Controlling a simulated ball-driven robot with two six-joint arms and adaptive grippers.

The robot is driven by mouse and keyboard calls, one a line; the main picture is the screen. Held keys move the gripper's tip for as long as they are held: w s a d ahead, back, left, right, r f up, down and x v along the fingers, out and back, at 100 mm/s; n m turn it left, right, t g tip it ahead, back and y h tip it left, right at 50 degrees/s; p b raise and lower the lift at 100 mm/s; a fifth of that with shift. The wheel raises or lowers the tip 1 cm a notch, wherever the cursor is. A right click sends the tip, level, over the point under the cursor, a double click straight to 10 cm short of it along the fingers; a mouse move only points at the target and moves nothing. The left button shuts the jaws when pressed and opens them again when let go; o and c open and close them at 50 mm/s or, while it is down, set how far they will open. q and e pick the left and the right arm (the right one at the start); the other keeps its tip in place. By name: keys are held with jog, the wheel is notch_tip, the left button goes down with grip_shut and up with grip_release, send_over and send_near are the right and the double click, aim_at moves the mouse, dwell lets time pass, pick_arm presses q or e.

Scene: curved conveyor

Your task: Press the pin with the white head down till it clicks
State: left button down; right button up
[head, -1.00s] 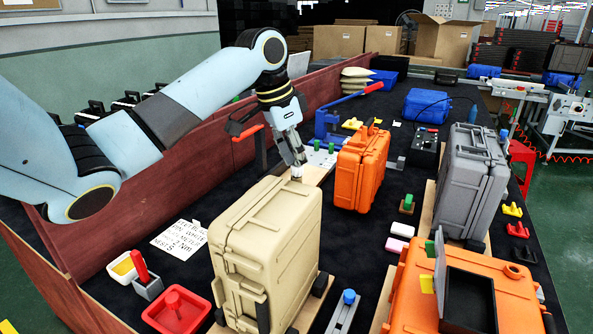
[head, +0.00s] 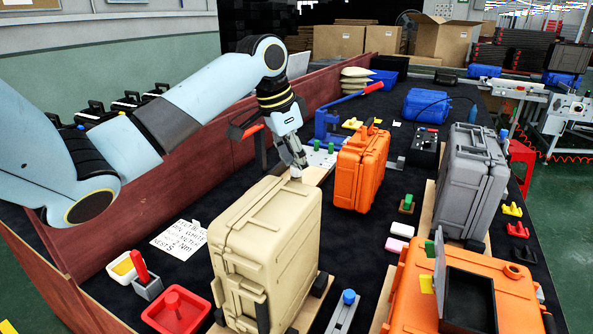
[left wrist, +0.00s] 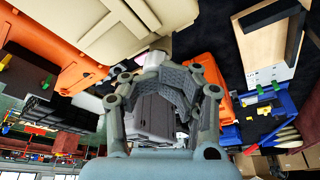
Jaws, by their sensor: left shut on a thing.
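My left gripper (head: 297,166) reaches down just behind the top edge of the tan case (head: 268,245). Its fingers are closed together, and a small white thing (head: 296,173) shows at their tips. This may be the white head of the pin, but the pin's shaft and seat are hidden behind the tan case. My right gripper is not in view.
An orange case (head: 360,170) stands right of the gripper. Behind it is a blue lever press (head: 326,124) with a red handle. A grey case (head: 468,180) and a lying orange case (head: 410,300) are at right. A red tray (head: 176,309) and a paper note (head: 180,240) lie at front left.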

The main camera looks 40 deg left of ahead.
aim_at(293, 165)
pick_arm(q)
jog(key=shift+s+f, duration=0.2)
jog(key=shift+f, duration=1.4)
jog(key=shift+r, duration=0.1)
notch_tip(293, 165, up, 6)
jog(key=p, duration=0.7)
jog(key=shift+w+r+p, duration=0.1)
jog(key=shift+r+p, duration=0.1)
jog(key=shift+p, duration=0.25)
jog(key=shift+f, duration=0.1)
